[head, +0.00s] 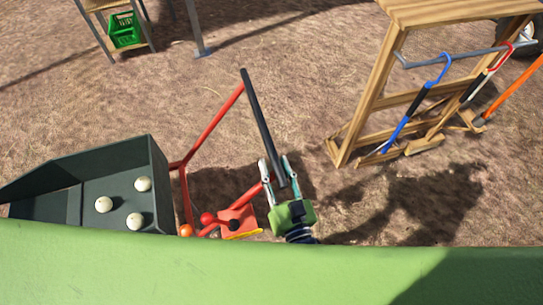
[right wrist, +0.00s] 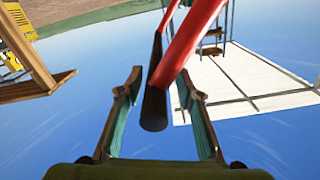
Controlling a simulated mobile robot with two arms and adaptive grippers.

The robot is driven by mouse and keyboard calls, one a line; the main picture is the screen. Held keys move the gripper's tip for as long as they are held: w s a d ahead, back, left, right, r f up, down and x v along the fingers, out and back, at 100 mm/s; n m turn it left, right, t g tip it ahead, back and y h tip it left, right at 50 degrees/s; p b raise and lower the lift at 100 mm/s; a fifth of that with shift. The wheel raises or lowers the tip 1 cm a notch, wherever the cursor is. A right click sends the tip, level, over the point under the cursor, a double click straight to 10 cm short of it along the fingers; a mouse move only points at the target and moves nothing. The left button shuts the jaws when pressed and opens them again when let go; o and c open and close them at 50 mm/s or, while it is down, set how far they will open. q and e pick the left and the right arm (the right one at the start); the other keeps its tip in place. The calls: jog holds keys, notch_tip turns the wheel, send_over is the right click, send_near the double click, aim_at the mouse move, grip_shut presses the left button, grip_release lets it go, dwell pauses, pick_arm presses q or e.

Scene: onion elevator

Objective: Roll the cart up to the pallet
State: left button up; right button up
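The cart shows at the lower left as a dark grey bin (head: 153,175) with a few pale round onions, beside a red tubular frame (head: 208,128) that ends in a black handle bar (head: 258,115). My right gripper (head: 277,172) is at the near end of this bar. In the right wrist view, the black bar (right wrist: 154,108) runs between the two spread fingers of the gripper (right wrist: 160,100), with a gap on each side. A red tube passes close by. I cannot make out a pallet. My left gripper is not in view.
A wooden rack (head: 360,120) with blue- and red-handled tools stands at the upper right. A green crate (head: 125,31) sits on a stand at the upper left. Bare brown ground lies open between them. A red part with an orange knob (head: 186,231) is left of my right gripper.

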aim_at(281, 189)
jog(key=v, duration=0.8)
jog(key=shift+s+r, duration=0.1)
jog(key=shift+s, duration=0.05)
jog(key=s+d+f+n+g+h+b, duration=0.1)
jog(key=s+d+f+g, duration=0.15)
jog(key=f, duration=0.75)
jog(key=s+d+f+g+h, duration=0.1)
jog(key=s+d+f+g, duration=0.15)
jog(key=f, duration=0.75)
jog(key=s+d+f+n+g+b, duration=0.1)
jog(key=s+d+f+g, duration=0.15)
jog(key=f, duration=0.75)
jog(key=s+d+f+g+h, duration=0.2)
jog(key=s+d+f+g, duration=0.2)
jog(key=s+d+f, duration=0.3)
jog(key=s+d+f+g+h+b, duration=0.1)
jog(key=s+d+f+g+h, duration=0.1)
jog(key=s+d+f+g, duration=0.2)
jog(key=s+d+f, duration=0.3)
jog(key=s+f, duration=0.3)
jog(key=s, duration=0.2)
jog(key=shift+s+d+m, duration=0.25)
jog(key=shift+s+m, duration=0.05)
jog(key=shift+f+g, duration=0.1)
jog(key=shift+g, duration=0.15)
jog(key=shift+c, duration=0.9)
jog(key=shift+w, duration=0.15)
